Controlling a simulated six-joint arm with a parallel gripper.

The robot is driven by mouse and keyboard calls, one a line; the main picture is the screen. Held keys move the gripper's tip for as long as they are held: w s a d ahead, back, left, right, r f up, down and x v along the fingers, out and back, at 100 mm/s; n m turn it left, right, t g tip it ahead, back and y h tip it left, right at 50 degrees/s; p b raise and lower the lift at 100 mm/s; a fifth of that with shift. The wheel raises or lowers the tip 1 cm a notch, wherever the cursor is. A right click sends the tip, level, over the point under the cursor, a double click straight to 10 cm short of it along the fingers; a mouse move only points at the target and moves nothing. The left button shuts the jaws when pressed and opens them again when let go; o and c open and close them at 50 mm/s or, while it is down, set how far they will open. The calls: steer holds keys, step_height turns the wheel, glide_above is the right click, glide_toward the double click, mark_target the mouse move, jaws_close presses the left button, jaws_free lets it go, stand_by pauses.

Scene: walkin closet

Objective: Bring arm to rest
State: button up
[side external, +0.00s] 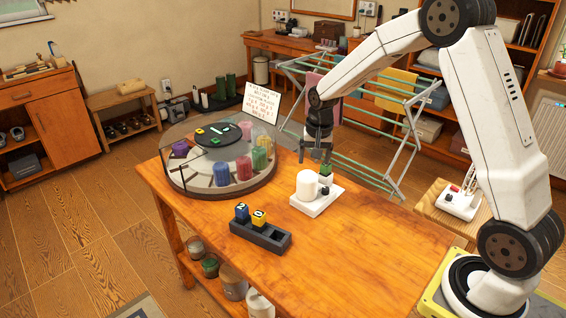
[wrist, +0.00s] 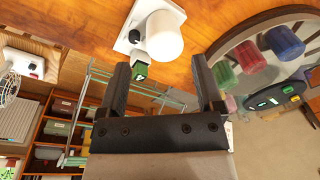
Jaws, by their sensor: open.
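My white arm reaches in from the right over the wooden table (side external: 370,238). Whether the green block is clear of the fingers is hard to tell.
A round, clear-walled turntable (side external: 187,181) with coloured cylinders stands at the table's far left. A drying rack (side external: 385,170) stands behind the table. The table's front right is bare.

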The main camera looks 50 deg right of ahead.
steer(key=s+a+n, duration=0.4)
steer(key=s+a, duration=0.2)
steer(key=s, duration=0.3)
steer(key=s+a+n+t, duration=0.1)
steer(key=s+a+n, duration=0.4)
steer(key=s, duration=0.4)
steer(key=shift+a+r, duration=0.25)
steer(key=shift+a, duration=0.25)
